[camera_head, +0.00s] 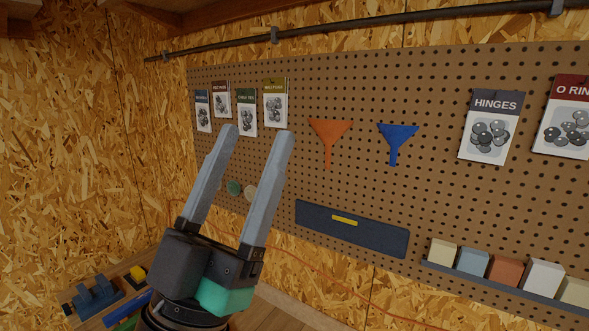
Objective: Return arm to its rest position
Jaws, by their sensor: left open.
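My left gripper (248,137) is in the lower left-middle of the head view, with its two long grey fingers pointing up. The fingers are parted and nothing is between them. It is in front of the pegboard, and its fingers cover part of the board. A teal part shows low on the gripper's body. My right gripper is not in this view.
The pegboard (351,178) carries hanging packets, an orange funnel (329,136), a blue funnel (396,138) and a dark blue panel (370,233). A shelf at the right holds several blocks (505,268). A dark clamp-like tool (94,295) lies on the bench at lower left.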

